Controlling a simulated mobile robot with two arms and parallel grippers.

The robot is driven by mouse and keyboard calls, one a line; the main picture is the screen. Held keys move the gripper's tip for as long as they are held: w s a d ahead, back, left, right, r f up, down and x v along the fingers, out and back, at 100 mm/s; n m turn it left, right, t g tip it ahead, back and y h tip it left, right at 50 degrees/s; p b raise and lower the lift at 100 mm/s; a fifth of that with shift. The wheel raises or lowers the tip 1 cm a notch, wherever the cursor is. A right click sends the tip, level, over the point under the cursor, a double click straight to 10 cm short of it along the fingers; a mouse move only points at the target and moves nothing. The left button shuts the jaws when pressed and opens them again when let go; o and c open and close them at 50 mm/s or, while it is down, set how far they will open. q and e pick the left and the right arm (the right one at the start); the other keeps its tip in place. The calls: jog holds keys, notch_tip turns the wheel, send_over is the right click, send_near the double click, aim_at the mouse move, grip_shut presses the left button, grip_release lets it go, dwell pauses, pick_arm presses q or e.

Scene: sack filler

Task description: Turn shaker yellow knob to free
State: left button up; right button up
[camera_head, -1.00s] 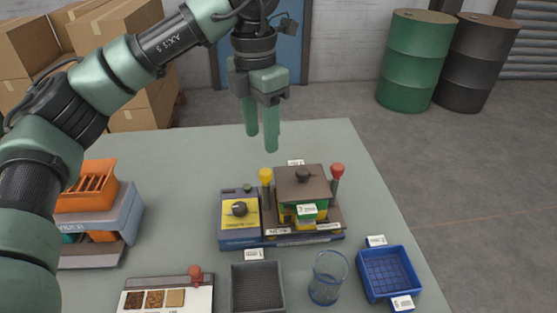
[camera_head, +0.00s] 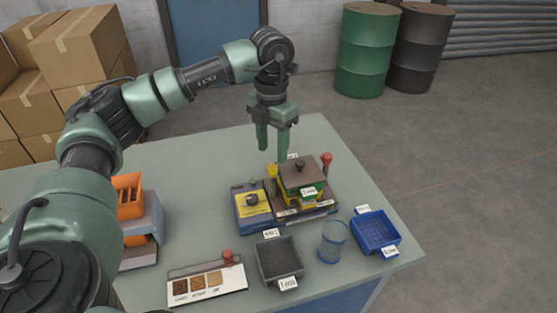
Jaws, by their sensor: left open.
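The shaker (camera_head: 303,176) stands on the table, a green and yellow box with a brown lid and dark top handle. A yellow knob (camera_head: 271,171) on a post is at its left rear corner. My left gripper (camera_head: 272,155) is open, fingers pointing down, just above and behind the yellow knob. In the picture its fingertips come close to the knob and the lid's rear edge; whether they touch is unclear. A red knob (camera_head: 327,159) is at the shaker's right side. My right gripper is not in view.
A yellow-topped unit with a dark dial (camera_head: 252,199) adjoins the shaker's left. In front are a grey tray (camera_head: 297,262), a clear beaker (camera_head: 333,242) and a blue crate (camera_head: 398,238). An orange and grey machine (camera_head: 129,197) stands at left. The table's rear is clear.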

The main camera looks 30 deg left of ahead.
aim_at(272, 166)
pick_arm(q)
notch_tip(272, 166, down, 3)
jog(key=shift+r+p, duration=0.1)
jog(key=shift+p, duration=0.25)
notch_tip(272, 166, down, 2)
jog(key=shift+s+f, duration=0.1)
jog(key=shift+s, duration=0.05)
jog(key=shift+f, duration=0.1)
jog(key=c, duration=1)
grip_shut()
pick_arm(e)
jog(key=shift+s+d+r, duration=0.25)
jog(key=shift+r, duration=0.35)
